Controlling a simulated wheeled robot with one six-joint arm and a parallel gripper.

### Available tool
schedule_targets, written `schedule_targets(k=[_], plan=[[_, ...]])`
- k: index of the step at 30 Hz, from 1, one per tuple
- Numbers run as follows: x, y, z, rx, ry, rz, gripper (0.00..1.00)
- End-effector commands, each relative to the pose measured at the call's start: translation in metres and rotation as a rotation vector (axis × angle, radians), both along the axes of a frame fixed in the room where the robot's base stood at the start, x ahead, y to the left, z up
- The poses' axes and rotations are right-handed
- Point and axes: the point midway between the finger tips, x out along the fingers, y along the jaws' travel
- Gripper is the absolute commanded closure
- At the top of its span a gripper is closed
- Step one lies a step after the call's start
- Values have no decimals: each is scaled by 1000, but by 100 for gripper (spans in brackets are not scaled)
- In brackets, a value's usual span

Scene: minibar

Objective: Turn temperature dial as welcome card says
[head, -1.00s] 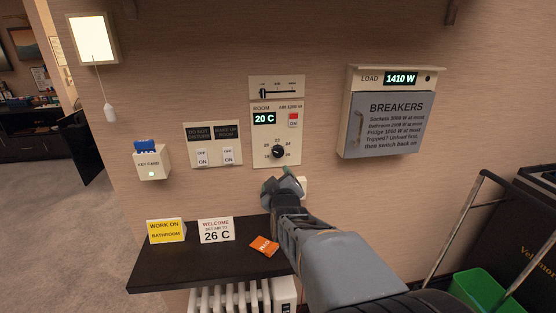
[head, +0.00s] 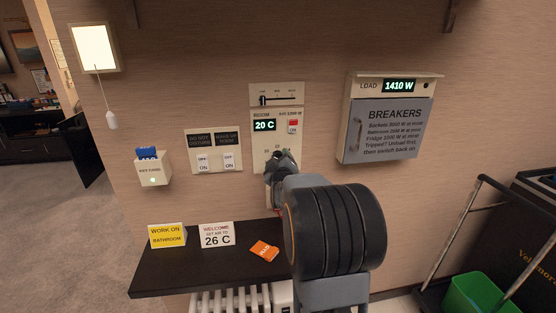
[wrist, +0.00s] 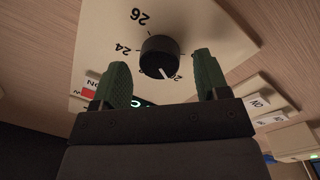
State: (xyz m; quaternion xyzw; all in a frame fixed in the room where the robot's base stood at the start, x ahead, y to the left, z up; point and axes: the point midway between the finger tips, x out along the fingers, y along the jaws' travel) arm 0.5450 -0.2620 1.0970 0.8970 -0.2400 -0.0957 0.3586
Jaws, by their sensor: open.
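The temperature dial (wrist: 159,55) is a round black knob on a cream room panel (head: 258,150). In the wrist view its white mark points to the lower right, near a partly covered number; 24 and 26 show on the other side. My gripper (wrist: 161,66) is open, its green fingers on either side of the dial in the picture; no contact is clear. In the head view my gripper (head: 281,162) covers the dial. The room display (head: 264,125) reads 20 C. The welcome card (head: 217,236) on the shelf says to set air to 26 C.
A red switch (head: 293,124) and a slider (head: 263,100) sit above the dial. The dark shelf (head: 190,278) below holds a yellow sign (head: 167,236) and an orange packet (head: 264,251).

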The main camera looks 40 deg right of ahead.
Motion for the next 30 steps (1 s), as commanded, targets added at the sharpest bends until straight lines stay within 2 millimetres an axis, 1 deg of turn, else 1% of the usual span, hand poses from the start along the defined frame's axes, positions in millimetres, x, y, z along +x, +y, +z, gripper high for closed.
schedule_targets(k=[6, 14, 27, 29, 30], plan=[[7, -4, 0, 0, 1, 1, 32], [8, -4, -1, 0, 1, 1, 32], [7, -5, 0, 0, 1, -1, 74], [7, -5, 0, 0, 1, -1, 80], [8, -1, 0, 1, 0, 1, 81]])
